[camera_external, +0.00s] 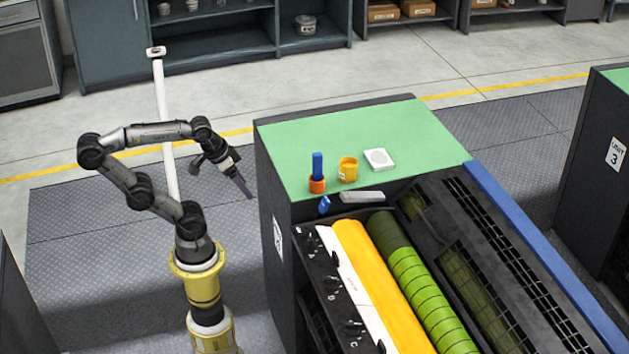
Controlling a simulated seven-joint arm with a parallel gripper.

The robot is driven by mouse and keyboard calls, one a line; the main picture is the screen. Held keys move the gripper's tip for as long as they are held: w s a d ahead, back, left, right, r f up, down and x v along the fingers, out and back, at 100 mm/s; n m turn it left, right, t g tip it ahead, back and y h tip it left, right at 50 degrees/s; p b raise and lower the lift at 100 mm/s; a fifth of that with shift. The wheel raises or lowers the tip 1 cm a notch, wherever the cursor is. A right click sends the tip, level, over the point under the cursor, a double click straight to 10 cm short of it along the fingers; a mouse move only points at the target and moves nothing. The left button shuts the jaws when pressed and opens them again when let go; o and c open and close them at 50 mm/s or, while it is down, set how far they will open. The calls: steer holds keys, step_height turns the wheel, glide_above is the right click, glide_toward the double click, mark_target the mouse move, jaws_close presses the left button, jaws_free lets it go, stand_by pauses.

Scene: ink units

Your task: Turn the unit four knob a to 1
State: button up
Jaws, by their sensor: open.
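The near ink unit (262,170) has a green top and a black side panel (322,262) with several small dark knobs and white letters. A knob at the panel's upper end (311,244), near what looks like the letter A, is small, and its pointer setting cannot be read. The label on this unit's side is too oblique to read. My gripper (245,188) is open and empty. It hangs in the air left of the unit, pointing down and right, apart from the panel and its knobs.
Yellow (375,285) and green (425,295) rollers lie beside the panel. A unit labelled 3 (605,180) stands right.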

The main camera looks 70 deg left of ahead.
steer(key=w+d+r+g, duration=0.2)
steer(key=w+d+r, duration=0.1)
steer(key=w+r, duration=0.25)
steer(key=m+g, duration=0.3)
steer(key=m, duration=0.1)
glide_above(311, 241)
steer(key=a, duration=0.1)
step_height(311, 241, down, 2)
steer(key=f, duration=1.3)
steer(key=shift+w+a+f, duration=0.15)
steer(key=shift+w+a, duration=0.05)
steer(key=shift+w, duration=0.15)
jaws_close()
